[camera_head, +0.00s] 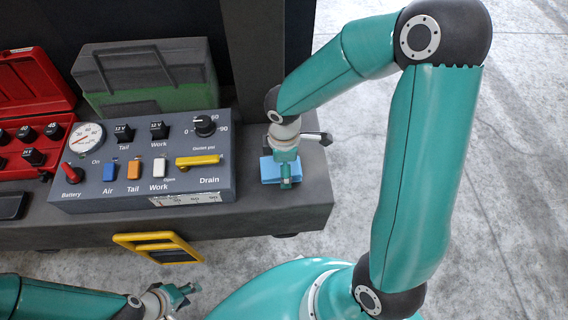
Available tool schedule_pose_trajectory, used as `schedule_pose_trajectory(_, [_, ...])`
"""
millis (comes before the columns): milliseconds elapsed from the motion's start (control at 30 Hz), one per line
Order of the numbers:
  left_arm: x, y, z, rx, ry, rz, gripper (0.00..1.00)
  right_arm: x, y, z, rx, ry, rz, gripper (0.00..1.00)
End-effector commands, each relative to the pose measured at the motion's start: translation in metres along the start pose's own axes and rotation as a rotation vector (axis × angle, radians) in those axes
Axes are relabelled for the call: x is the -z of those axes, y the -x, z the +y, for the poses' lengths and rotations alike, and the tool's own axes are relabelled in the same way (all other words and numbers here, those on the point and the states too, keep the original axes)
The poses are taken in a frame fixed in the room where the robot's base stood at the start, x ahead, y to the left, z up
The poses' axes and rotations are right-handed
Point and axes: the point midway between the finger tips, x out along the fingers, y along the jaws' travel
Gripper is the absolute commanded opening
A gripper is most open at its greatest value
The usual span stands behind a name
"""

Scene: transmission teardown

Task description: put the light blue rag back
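The light blue rag (270,172) lies on the right end of the dark bench, just right of the control panel. My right gripper (286,177) points down at the rag from above and covers its middle. Its fingers overlap the rag in this view, and I cannot tell whether they are shut on it. My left gripper (184,293) is low at the left, in front of the bench and well away from the rag. It looks open and empty.
The grey control panel (225,190) with switches, gauge and yellow drain lever stands left of the rag. A dark tool handle (318,137) lies behind my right gripper. A red socket case (35,85) and green-grey box (150,80) are left. A yellow-framed part (157,247) projects from the bench front.

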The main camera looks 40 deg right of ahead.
Motion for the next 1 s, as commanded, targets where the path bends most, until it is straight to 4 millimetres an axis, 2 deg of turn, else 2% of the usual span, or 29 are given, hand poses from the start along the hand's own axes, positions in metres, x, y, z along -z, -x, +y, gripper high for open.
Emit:
schedule_pose_trajectory(267, [0.0, 0.003, 0.001, 0.0, 0.0, 0.0, 0.4, 0.0, 0.01, 0.001, -0.002, -0.002, 0.001, 0.92])
schedule_pose_trajectory(367, [0.0, 0.008, 0.003, 0.0, 0.0, 0.0, 0.4, 0.0, 0.025, 0.001, -0.005, -0.002, 0.001, 0.92])
schedule_pose_trajectory(700, [0.0, 0.022, 0.008, 0.0, 0.0, 0.0, 0.4, 0.001, 0.091, 0.001, -0.005, -0.002, 0.002, 0.92])
schedule_pose_trajectory(833, [0.0, 0.025, 0.009, 0.0, 0.0, 0.0, 0.4, 0.0, 0.109, 0.001, -0.004, -0.001, 0.001, 0.92])
schedule_pose_trajectory(1000, [0.0, 0.027, 0.01, 0.0, 0.0, 0.0, 0.4, 0.0, 0.12, 0.001, -0.002, -0.001, 0.0, 0.92])
